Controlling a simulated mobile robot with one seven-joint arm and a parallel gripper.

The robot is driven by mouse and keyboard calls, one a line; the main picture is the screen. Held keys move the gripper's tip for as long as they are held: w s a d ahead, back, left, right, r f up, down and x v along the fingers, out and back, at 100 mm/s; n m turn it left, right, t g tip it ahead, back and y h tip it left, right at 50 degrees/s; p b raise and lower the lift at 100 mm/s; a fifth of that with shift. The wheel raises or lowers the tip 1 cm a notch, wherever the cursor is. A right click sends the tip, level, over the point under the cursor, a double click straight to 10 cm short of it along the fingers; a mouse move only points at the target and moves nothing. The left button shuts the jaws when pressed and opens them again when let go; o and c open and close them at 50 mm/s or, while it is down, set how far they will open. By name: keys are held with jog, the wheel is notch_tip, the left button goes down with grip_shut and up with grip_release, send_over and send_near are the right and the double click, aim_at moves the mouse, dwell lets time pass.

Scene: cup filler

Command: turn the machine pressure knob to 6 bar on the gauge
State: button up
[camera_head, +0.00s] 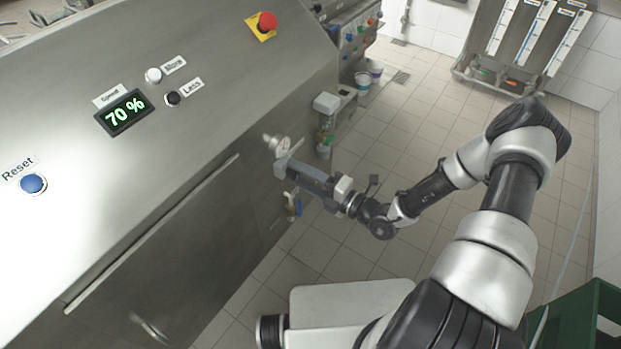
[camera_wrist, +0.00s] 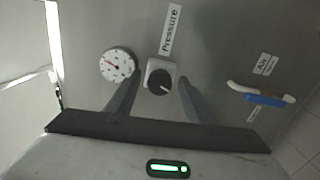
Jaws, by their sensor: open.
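The pressure knob (camera_wrist: 160,82), a dark round knob on a light square base, sits under the "Pressure" label (camera_wrist: 171,30) on the metal panel. The white round gauge (camera_wrist: 118,65) is just left of it in the wrist view; its red needle points to the upper left, but the numbers are too small to read. The gauge also shows in the head view (camera_head: 282,146). My gripper (camera_wrist: 160,77) is open, with one finger on each side of the knob in the picture; I cannot tell whether they touch it. In the head view my gripper (camera_head: 284,163) hides the knob.
An air valve with a blue handle (camera_wrist: 264,99) is right of the knob in the wrist view. In the head view, a grey-capped unit (camera_head: 326,103) stands just beyond the gauge. A red emergency button (camera_head: 266,22) and a 70 % speed display (camera_head: 124,112) are on the machine top.

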jog(key=v, duration=1.7)
jog(key=shift+s+d, duration=0.1)
jog(key=shift+d, duration=0.05)
jog(key=s+a+r+n+g+h+p, duration=0.2)
jog(key=s+r+n+g+h, duration=0.15)
jog(key=r+n+g, duration=0.6)
jog(key=s+a+r+n+g+h+p, duration=0.2)
jog(key=s+r+n+g, duration=0.25)
jog(key=r+n, duration=0.85)
jog(key=s+d+r+n+t+h+p, duration=0.1)
jog(key=r+n+t+h, duration=0.3)
jog(key=r+n, duration=0.5)
jog(key=s+d+r+n+t+h+p, duration=0.2)
jog(key=r+n+t+h+p, duration=0.1)
jog(key=r+n, duration=0.7)
jog(key=shift+s+d+n+t+h, duration=0.25)
jog(key=shift+s+n+t+h, duration=0.1)
jog(key=shift+n+t+h, duration=0.4)
jog(key=shift+c, duration=0.2)
